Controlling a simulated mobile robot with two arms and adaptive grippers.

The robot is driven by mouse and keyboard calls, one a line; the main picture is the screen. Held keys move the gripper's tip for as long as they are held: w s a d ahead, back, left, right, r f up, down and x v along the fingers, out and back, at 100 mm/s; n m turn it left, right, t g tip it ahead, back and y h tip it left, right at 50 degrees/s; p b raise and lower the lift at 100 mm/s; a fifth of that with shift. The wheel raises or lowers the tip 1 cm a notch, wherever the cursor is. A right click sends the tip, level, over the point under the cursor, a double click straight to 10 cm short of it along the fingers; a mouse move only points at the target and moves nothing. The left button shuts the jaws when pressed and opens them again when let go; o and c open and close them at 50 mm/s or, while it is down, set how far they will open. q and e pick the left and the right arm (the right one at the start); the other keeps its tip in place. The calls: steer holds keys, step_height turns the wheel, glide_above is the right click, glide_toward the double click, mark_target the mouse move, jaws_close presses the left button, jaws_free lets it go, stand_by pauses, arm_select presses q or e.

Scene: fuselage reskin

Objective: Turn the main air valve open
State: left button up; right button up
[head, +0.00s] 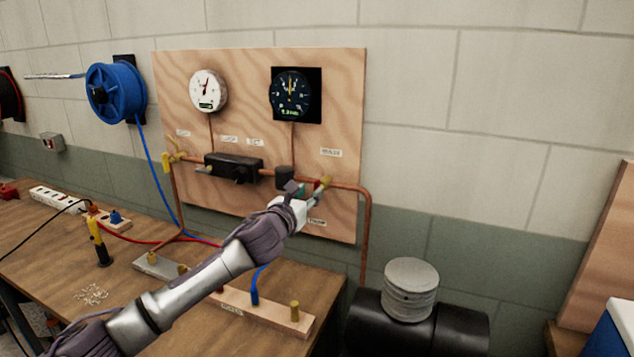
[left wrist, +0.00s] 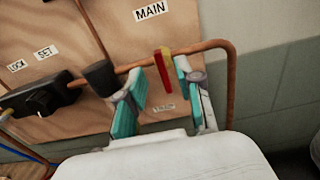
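The main air valve's handle (left wrist: 162,70), red with a yellow side, sits on the copper pipe under the MAIN label (left wrist: 150,11). In the left wrist view it stands crosswise to the pipe. In the head view the handle (head: 324,183) is partly hidden by my gripper. My left gripper (head: 307,191) is at the board, just in front of the valve. In the left wrist view its teal finger pads (left wrist: 157,92) are apart, one on each side of the handle, with visible gaps. Whether either pad touches is hard to tell. My right gripper is not in view.
The plywood board (head: 240,70) carries a white gauge (head: 208,91), a dark gauge (head: 291,95) and a black regulator block (head: 233,168). A wooden bench (head: 50,250) stands below. The copper pipe (head: 367,230) bends down right of the valve, near a black tank (head: 460,325).

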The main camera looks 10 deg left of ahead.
mark_target(315, 186)
arm_select(q)
steer(key=shift+w+d+p, duration=0.1)
steer(key=shift+w+d, duration=0.1)
steer(key=shift+w, duration=0.7)
steer(key=shift+w+d+p, duration=0.15)
steer(key=shift+w, duration=0.8)
steer(key=shift+w+d+p, duration=0.1)
steer(key=shift+w+d, duration=0.1)
steer(key=shift+w, duration=0.7)
jaws_close()
